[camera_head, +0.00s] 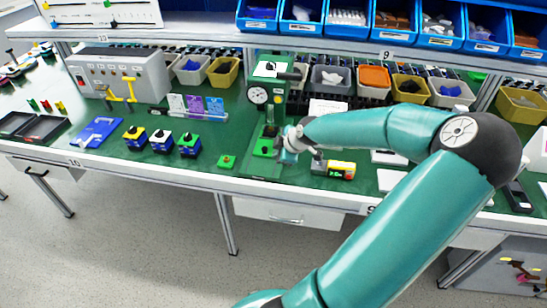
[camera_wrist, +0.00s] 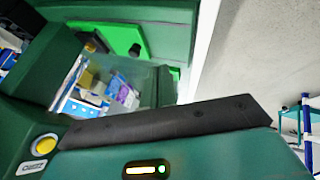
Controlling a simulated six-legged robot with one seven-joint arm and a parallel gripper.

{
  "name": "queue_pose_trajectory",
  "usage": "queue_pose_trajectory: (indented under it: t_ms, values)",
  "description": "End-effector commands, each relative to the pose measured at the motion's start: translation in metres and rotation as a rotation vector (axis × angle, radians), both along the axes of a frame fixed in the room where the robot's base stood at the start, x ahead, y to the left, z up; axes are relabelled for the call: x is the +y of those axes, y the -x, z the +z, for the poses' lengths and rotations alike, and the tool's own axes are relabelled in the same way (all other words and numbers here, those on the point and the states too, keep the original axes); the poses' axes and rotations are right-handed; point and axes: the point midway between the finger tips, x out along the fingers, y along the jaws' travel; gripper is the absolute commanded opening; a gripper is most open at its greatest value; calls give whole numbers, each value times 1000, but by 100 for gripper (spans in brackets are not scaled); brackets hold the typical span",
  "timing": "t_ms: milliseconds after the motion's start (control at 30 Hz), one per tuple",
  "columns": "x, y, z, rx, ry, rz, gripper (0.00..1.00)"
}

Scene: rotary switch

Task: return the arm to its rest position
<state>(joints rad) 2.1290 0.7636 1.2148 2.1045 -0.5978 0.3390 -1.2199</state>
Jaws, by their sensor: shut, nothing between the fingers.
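My teal arm reaches in from the lower right of the head view and bends at a dark joint. My gripper (camera_head: 287,152) is at its far end, over the green-topped bench (camera_head: 225,140). It is beside the lower part of a green press-like stand (camera_head: 282,95) with a round dial. The gripper is small there and looks empty; I cannot tell whether it touches the stand. In the wrist view a large green surface with a dark bar fills the lower part, and my fingertips are not clear.
Several small blue switch boxes (camera_head: 162,142) stand left of the stand. A small green block (camera_head: 227,161) lies near the front edge. Blue bins (camera_head: 345,18) line the shelf above. Floor space is open in front.

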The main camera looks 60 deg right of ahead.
Motion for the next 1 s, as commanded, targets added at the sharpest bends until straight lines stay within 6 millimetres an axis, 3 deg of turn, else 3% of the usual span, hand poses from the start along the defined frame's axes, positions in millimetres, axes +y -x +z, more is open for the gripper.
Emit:
queue_pose_trajectory:
  t_ms: [233,667,767,1000]
  values:
    - [4,16,19,1,-1,0,0]
    - [10,17,20,11,-5,5,0]
    - [24,8,13,51,-22,17,0]
    - [86,-16,-10,252,-79,19,0]
